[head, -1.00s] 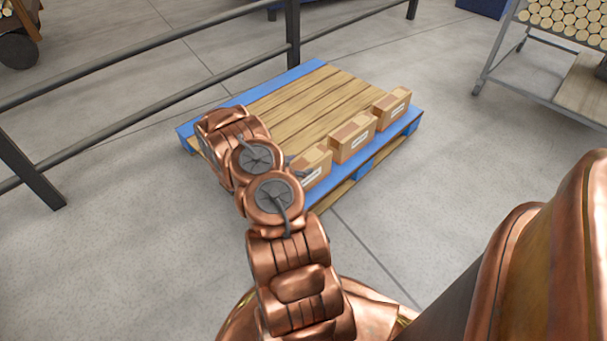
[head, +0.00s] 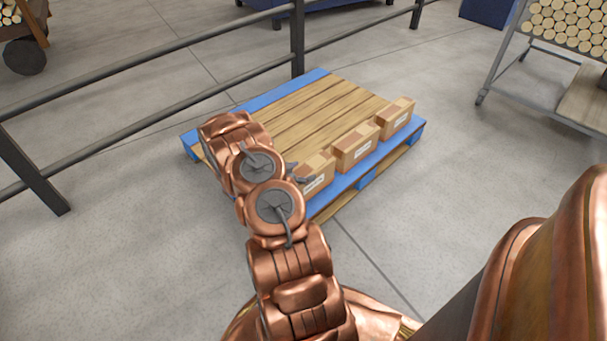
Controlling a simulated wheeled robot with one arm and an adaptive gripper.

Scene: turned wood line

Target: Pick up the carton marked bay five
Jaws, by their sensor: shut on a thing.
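Three brown cartons with white labels stand in a row along the near right blue edge of a pallet (head: 300,112). The labels are too small to read, so I cannot tell which is bay five. The nearest carton (head: 320,183) is partly hidden behind my arm. My gripper (head: 303,179) is shut on this nearest carton; only a little of its grey fingers shows. The middle carton (head: 356,147) and the far carton (head: 395,119) stand apart from the gripper. I cannot tell whether the held carton touches the pallet.
A dark metal railing (head: 150,119) runs behind and left of the pallet. A rack of round wood pieces (head: 570,25) stands at the far right. A wheeled cart (head: 24,50) is at the upper left. The grey floor (head: 480,150) right of the pallet is clear.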

